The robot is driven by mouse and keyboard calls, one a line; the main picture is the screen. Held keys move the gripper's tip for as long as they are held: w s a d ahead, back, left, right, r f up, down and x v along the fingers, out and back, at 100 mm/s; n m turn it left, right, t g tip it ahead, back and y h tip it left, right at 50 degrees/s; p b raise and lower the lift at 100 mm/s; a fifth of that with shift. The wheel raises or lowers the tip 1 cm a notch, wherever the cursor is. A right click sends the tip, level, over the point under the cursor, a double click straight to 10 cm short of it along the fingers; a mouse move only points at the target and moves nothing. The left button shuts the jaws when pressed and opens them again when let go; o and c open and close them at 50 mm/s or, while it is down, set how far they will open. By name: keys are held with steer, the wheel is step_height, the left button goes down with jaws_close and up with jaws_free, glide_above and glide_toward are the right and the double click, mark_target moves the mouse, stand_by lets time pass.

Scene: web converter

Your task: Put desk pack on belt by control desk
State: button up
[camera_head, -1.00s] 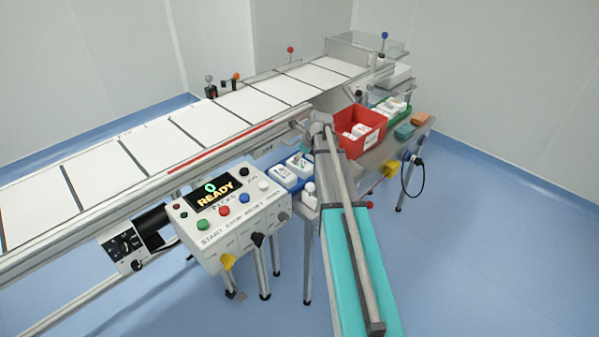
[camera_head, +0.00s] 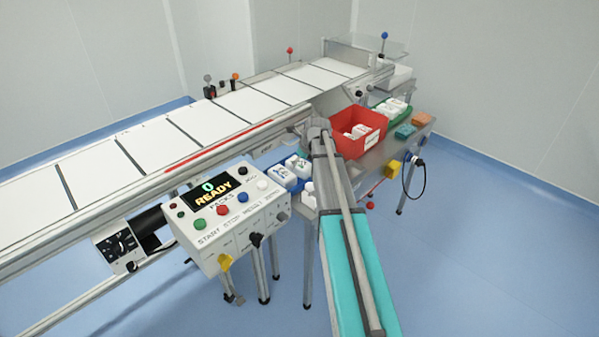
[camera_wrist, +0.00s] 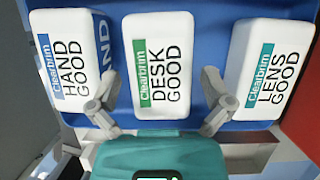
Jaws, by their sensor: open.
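The desk pack (camera_wrist: 160,65) is a white pack with a green label reading "Clearbrim DESK GOOD", in the middle of a blue tray (camera_wrist: 215,12). My gripper (camera_wrist: 158,112) is open, with one finger on each side near the pack's lower end. I cannot tell whether the fingers touch it. In the head view my arm hides the gripper. The belt (camera_head: 145,145), white with dark crossbars, runs from lower left to upper right. The control desk (camera_head: 240,215), with its "READY" screen, stands in front of it.
A hand pack (camera_wrist: 72,65) and a lens pack (camera_wrist: 268,70) flank the desk pack closely. A red bin (camera_head: 345,142) with white packs stands right of the blue tray. A green tray (camera_head: 392,110) is farther back. A rail edges the belt.

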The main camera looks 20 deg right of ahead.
steer(key=shift+b+x, duration=0.85)
steer(key=shift+x, duration=0.45)
steer(key=shift+f, duration=0.2)
stand_by(0.5)
steer(key=c, duration=1)
steer(key=shift+r, duration=0.15)
steer(key=shift+c, duration=0.2)
step_height(320, 180, up, 2)
steer(key=shift+r+p, duration=0.1)
steer(key=shift+p, duration=0.85)
steer(key=s+r+p, duration=0.1)
steer(key=r+p, duration=0.1)
steer(key=s+r+p, duration=0.2)
steer(key=r+p, duration=0.1)
steer(key=s+r+p, duration=0.2)
steer(key=shift+d+r, duration=0.1)
steer(key=shift+r, duration=0.05)
steer(key=s+r+p, duration=0.3)
steer(key=s+p, duration=0.1)
steer(key=s, duration=0.5)
steer(key=shift+d+r, duration=0.25)
steer(key=shift+r, duration=0.1)
